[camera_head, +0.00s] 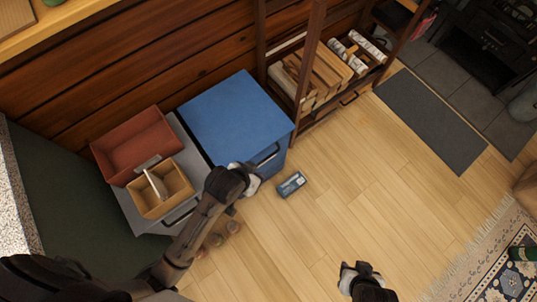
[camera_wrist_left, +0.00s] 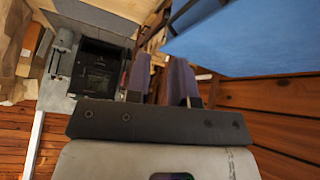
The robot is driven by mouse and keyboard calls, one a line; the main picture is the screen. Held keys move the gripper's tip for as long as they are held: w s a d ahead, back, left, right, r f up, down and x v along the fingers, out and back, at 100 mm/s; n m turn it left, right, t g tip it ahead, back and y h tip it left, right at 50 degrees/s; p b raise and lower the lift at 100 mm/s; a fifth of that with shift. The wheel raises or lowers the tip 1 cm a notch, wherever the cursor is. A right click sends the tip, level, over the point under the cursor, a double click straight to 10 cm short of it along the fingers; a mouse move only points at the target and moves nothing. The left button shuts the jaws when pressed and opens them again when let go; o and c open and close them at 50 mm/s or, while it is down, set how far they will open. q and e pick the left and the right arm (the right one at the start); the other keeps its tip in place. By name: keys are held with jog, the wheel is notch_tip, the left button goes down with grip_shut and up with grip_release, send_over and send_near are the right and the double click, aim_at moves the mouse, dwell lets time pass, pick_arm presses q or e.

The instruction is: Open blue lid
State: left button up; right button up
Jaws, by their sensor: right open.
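The blue lid (camera_head: 232,112) is closed on top of a square bin (camera_head: 272,166) against the wooden wall, with a dark handle (camera_head: 264,154) at its front. My left gripper (camera_head: 250,182) is just in front of the bin's near side, below the handle; its arm partly covers it in the head view. In the left wrist view its two fingers (camera_wrist_left: 159,85) stand apart with nothing seen between them, and the blue lid (camera_wrist_left: 245,35) shows at upper right. I cannot tell whether it touches the bin. My right gripper (camera_head: 355,270) is open and empty above the floor, at bottom right.
A grey bin (camera_head: 138,215) left of the blue one carries a red tray (camera_head: 130,140) and a tan divided box (camera_head: 175,185). A small dark box (camera_head: 291,184) lies on the floor. A wood rack (camera_head: 312,70) stands behind. The central floor is clear.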

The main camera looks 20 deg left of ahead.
pick_arm(q)
jog(key=w+d+f+t+h+b, duration=0.1)
jog(key=w+d+f+b, duration=0.2)
jog(key=f+b, duration=0.3)
jog(key=w+d+f+t+h+b, duration=0.1)
jog(key=w+d+f+b, duration=0.2)
jog(key=f, duration=0.5)
jog(key=w+d+f+t+h+b, duration=0.1)
jog(key=w+d+f+b, duration=0.3)
jog(key=f, duration=0.3)
jog(key=n+t+y+b, duration=0.8)
jog(key=n+t+y, duration=0.85)
jog(key=n, duration=0.25)
send_near(265, 159)
jog(key=shift+h, duration=0.35)
jog(key=b+x, duration=0.1)
jog(key=x, duration=0.8)
jog(key=shift+w+a+r, duration=0.15)
jog(key=shift+w, duration=0.2)
jog(key=shift+c, duration=0.3)
grip_shut()
